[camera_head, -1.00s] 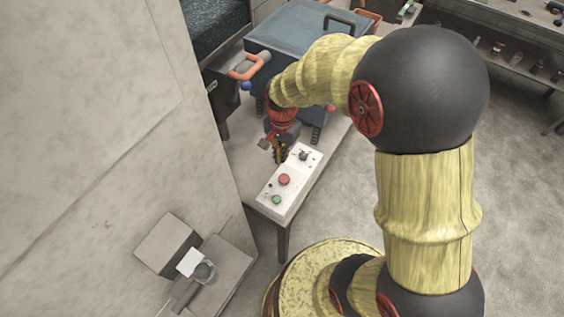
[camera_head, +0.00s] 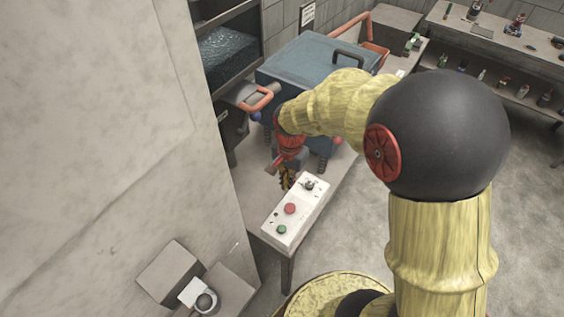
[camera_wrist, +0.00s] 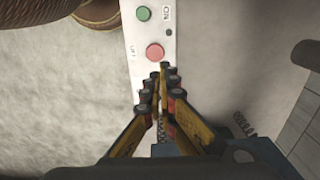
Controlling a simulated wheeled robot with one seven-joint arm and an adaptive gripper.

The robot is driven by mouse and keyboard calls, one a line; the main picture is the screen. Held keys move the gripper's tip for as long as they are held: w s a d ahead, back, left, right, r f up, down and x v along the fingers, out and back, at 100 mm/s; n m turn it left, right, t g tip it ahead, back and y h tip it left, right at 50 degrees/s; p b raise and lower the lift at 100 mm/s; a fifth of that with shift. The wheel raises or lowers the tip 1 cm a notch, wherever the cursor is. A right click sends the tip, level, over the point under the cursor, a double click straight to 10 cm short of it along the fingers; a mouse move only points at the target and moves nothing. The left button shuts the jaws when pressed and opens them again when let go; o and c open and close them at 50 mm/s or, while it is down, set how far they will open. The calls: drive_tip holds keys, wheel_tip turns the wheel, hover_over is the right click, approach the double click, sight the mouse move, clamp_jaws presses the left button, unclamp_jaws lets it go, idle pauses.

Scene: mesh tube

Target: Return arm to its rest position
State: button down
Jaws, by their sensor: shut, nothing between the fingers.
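My arm, yellow and black, reaches from the right of the head view toward the table. My gripper (camera_head: 286,180) points down near the far end of a white control box, with its fingers close together and nothing between them. In the wrist view my gripper (camera_wrist: 161,72) has its fingertips meeting over the control box (camera_wrist: 148,30), near its red button. I cannot tell whether the tips touch the box. The control box (camera_head: 275,234) carries a red button (camera_head: 290,208), a green button (camera_head: 282,229) and a dark knob (camera_head: 309,185).
A pale wall (camera_head: 100,130) fills the left. A workbench (camera_head: 490,45) with small items stands at the back right. Open floor (camera_head: 540,190) lies to the right.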

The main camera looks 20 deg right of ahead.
drive_tip(key=s+r+n+t, duration=0.2)
drive_tip(key=s+r+n, duration=0.3)
drive_tip(key=s+r, duration=0.3)
drive_tip(key=s+r+n+t, duration=0.3)
drive_tip(key=s+r+n, duration=0.2)
drive_tip(key=r, duration=0.9)
drive_tip(key=s, duration=0.3)
drive_tip(key=shift+a+r+n, duration=0.2)
drive_tip(key=shift+r+n, duration=0.05)
drive_tip(key=shift+n, duration=0.15)
drive_tip(key=shift+s, duration=0.1)
